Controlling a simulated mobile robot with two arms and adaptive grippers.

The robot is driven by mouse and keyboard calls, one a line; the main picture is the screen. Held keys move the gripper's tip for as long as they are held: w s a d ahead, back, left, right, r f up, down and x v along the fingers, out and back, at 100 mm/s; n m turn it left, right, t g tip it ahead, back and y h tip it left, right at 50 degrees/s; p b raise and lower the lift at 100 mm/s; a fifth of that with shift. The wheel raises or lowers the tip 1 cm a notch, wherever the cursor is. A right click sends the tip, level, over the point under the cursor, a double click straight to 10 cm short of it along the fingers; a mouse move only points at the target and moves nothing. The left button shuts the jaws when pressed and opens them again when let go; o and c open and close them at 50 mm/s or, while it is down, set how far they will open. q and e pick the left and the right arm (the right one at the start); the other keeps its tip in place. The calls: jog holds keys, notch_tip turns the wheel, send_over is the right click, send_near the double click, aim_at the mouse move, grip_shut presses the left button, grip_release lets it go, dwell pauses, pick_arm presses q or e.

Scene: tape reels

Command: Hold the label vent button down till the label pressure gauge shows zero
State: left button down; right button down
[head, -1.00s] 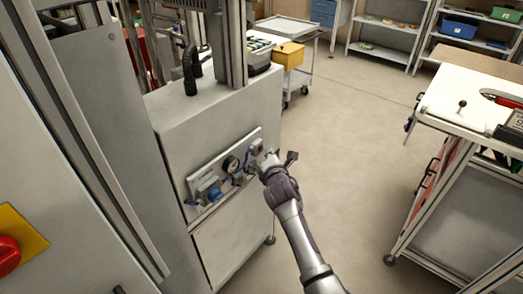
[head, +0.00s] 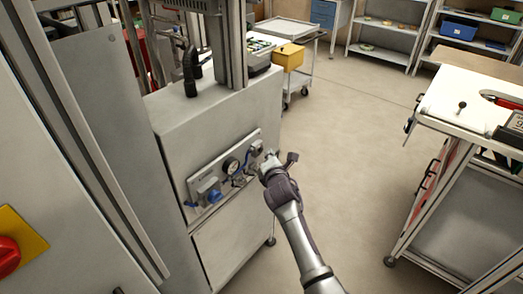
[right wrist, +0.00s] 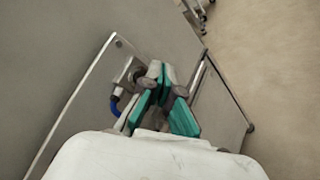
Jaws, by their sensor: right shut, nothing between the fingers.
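The pneumatic panel (head: 197,180) is a pale plate on the side of the grey machine cabinet. My left gripper is not in view.
A blue regulator (head: 208,190) sits left of the gauge. A metal fitting (right wrist: 129,76) with a blue hose is just left of the fingers. A white-topped bench (head: 450,95) stands at the right. Open floor (head: 340,150) lies between it and the cabinet.

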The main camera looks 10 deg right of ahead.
jog(key=shift+w+a, duration=0.3)
jog(key=shift+w, duration=0.05)
jog(key=shift+w+a+b, duration=0.25)
jog(key=shift+w+b, duration=0.05)
jog(key=shift+b, duration=0.05)
dwell(2.6)
dwell(1.0)
jog(key=shift+s+d+p, duration=0.55)
jog(key=shift+s+p, duration=0.1)
jog(key=shift+p, duration=0.1)
